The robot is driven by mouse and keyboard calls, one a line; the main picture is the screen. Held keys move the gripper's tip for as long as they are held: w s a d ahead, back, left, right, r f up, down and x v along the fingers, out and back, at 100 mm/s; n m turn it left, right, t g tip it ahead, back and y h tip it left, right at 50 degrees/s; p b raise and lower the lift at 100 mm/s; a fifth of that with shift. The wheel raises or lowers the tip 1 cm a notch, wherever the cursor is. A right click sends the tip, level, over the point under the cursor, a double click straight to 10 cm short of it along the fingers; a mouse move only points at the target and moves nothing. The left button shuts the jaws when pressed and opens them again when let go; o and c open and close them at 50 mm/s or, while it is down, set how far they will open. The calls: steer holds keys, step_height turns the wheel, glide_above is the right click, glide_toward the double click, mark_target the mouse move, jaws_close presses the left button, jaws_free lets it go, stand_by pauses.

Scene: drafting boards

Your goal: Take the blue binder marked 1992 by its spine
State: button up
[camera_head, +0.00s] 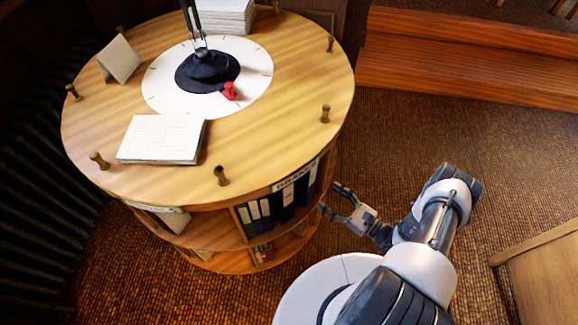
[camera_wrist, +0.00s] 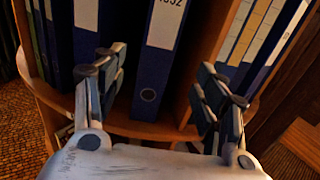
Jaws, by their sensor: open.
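The blue binder (camera_wrist: 149,83) stands upright on a shelf in the wrist view, its spine facing me, with a dark finger ring near its foot. Its white label (camera_wrist: 166,22) is cut by the top edge; the digits read about 1992, the first partly cut off. My gripper (camera_wrist: 158,100) is open in front of the spine, one finger to each side, with nothing between the fingers. In the head view my gripper (camera_head: 337,203) is beside the round cabinet, at the height of its shelves. The binder cannot be told apart from its neighbours there.
More binders (camera_wrist: 86,45) stand close on the left. A wooden divider (camera_wrist: 208,50) separates the binder from labelled binders (camera_wrist: 245,40) on the right. The round wooden cabinet (camera_head: 300,75) carries papers (camera_head: 162,138) and short brass posts on top. Carpet is clear around my arm.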

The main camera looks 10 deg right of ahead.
mark_target(312, 185)
steer(key=b+x, duration=0.1)
steer(key=x, duration=0.8)
steer(key=b+x, duration=0.1)
steer(key=x, duration=0.4)
steer(key=shift+a+f, duration=0.1)
steer(key=shift+a, duration=0.05)
steer(key=shift+c, duration=0.4)
jaws_close()
